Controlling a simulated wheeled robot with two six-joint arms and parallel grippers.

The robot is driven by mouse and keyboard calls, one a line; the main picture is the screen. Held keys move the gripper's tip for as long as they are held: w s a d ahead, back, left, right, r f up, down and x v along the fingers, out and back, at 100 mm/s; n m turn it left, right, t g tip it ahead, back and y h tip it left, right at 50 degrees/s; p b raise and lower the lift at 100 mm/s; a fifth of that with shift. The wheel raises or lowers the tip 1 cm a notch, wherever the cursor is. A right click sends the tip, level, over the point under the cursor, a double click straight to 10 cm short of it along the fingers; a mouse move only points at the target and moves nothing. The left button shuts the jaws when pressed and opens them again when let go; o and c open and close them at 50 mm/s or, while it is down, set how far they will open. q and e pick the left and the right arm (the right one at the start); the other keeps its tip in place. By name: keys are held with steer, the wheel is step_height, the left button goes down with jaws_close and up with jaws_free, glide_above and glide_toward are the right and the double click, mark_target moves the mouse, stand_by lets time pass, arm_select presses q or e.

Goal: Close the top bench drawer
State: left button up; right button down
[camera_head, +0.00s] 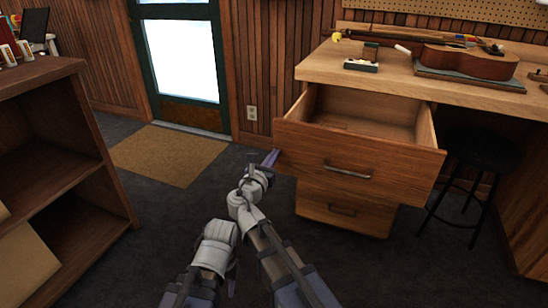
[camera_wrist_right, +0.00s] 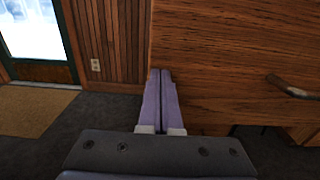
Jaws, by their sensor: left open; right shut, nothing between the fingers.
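The top bench drawer (camera_head: 355,160) is pulled far out from under the workbench, and its empty inside shows. Its wooden front has a metal bar handle (camera_head: 347,172); the front also fills the upper right of the right wrist view (camera_wrist_right: 235,70), with the handle at the right edge. My right gripper (camera_head: 271,157) is shut and empty, its purple fingers pointing at the left end of the drawer front. In its wrist view the fingertips (camera_wrist_right: 160,75) overlap that left edge; contact cannot be told. My left gripper (camera_head: 232,284) is low beside the right arm, mostly hidden.
A lower drawer (camera_head: 345,208) is shut beneath. A black stool (camera_head: 468,165) stands right of the drawer. A wooden shelf (camera_head: 60,150) stands at left. Floor between the shelf and drawers is free.

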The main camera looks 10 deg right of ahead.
mark_target(305, 112)
steer(key=x, duration=3.2)
steer(key=shift+w+d+r, duration=0.1)
steer(key=shift+w+d, duration=0.1)
steer(key=shift+d, duration=0.1)
steer(key=shift+w+d, duration=0.2)
steer(key=shift+w, duration=0.05)
